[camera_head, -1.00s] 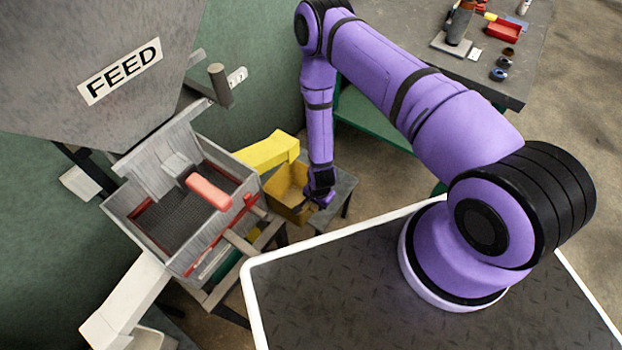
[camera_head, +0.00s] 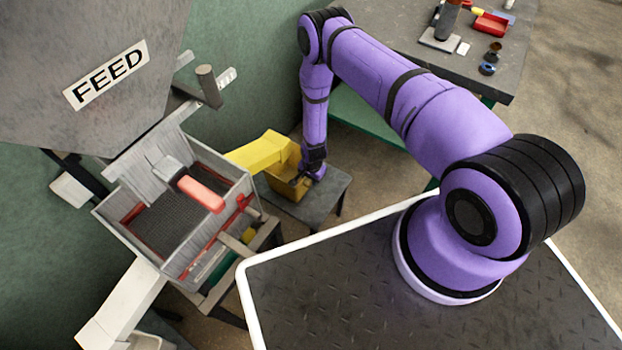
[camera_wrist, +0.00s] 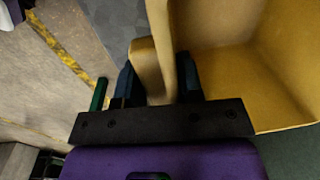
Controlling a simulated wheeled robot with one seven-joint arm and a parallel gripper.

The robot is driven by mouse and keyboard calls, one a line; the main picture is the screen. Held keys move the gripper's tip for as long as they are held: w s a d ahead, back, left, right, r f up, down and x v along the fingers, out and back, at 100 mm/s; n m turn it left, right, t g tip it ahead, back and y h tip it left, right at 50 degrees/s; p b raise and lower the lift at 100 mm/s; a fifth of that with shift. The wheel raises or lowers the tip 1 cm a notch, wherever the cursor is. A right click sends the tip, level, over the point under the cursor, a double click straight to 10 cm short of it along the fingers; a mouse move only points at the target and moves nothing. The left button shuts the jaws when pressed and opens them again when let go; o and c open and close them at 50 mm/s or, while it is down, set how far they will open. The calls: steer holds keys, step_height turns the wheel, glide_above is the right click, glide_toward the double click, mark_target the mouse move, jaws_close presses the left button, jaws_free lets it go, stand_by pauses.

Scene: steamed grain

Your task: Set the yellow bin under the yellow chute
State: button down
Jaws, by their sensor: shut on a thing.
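The yellow bin (camera_head: 287,187) stands on or just above a small grey stool (camera_head: 325,190), below the mouth of the yellow chute (camera_head: 258,153); the head view does not show whether it touches the stool. My gripper (camera_head: 306,172) is at the bin's right side. In the wrist view, my gripper (camera_wrist: 158,85) is shut on a part of the yellow bin (camera_wrist: 235,70), one finger on each side of it. The bin's open inside shows at the right. The chute's mouth partly hides the bin's far left side in the head view.
A grey feed machine (camera_head: 180,215) with a red-handled part (camera_head: 201,194) stands at the left, with a white chute (camera_head: 120,305) at its lower left. A workbench (camera_head: 480,75) with small parts is at the back right. Open floor lies right of the stool.

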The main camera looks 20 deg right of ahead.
steer(key=shift+f, duration=0.2)
steer(key=c, duration=0.8)
jaws_free()
steer(key=shift+o, duration=0.2)
steer(key=shift+r, duration=0.1)
step_height(320, 180, up, 12)
steer(key=shift+s+d, duration=0.15)
steer(key=shift+s, duration=0.15)
